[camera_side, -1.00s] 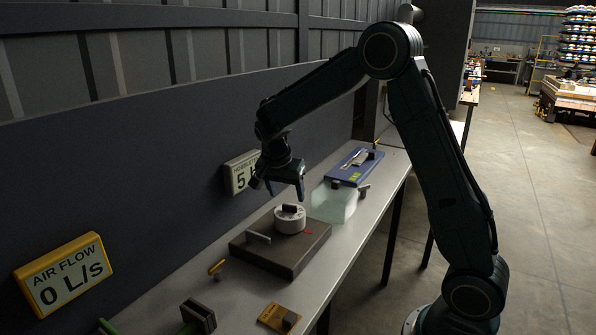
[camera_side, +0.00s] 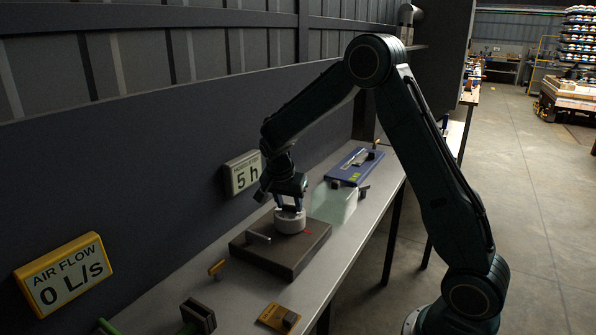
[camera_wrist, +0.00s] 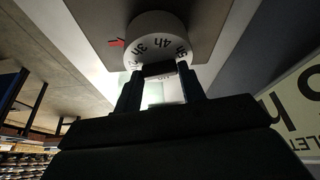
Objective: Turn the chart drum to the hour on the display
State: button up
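The white chart drum (camera_side: 290,222) stands on a dark base plate (camera_side: 268,262). It has a dark raised grip bar on top, which shows in the wrist view (camera_wrist: 160,69). The drum's rim (camera_wrist: 162,27) carries hour marks; 3h, 4h and 5h can be read. A red pointer (camera_wrist: 116,42) on the base is nearest the 3h mark. The display (camera_side: 243,173) on the back wall reads 5 h. My gripper (camera_side: 289,206) points down over the drum. Its fingers (camera_wrist: 162,87) stand either side of the grip bar, with what look like narrow gaps.
A pale translucent block (camera_side: 334,204) and a blue plate (camera_side: 354,167) lie beyond. A yellow AIR FLOW display (camera_side: 64,273) reads 0 L/s. Small parts lie on the bench's near end.

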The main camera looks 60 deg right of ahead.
jog(key=shift+n, duration=0.3)
jog(key=n, duration=0.2)
jog(key=n+t, duration=0.1)
jog(key=shift+s+n+t+y, duration=0.15)
jog(key=shift+n+t+y, duration=0.15)
jog(key=shift+n, duration=0.1)
jog(key=n, duration=0.2)
jog(key=n+t+y, duration=0.1)
jog(key=n, duration=0.2)
jog(key=shift+s+d+y, duration=0.1)
jog(key=shift+d+y, duration=0.05)
jog(key=shift+y, duration=0.15)
jog(key=shift+n, duration=0.3)
jog(key=o, duration=1)
jog(key=shift+r+t, duration=0.15)
jog(key=shift+t, duration=0.15)
jog(key=v, duration=1.3)
jog(key=shift+r, duration=0.25)
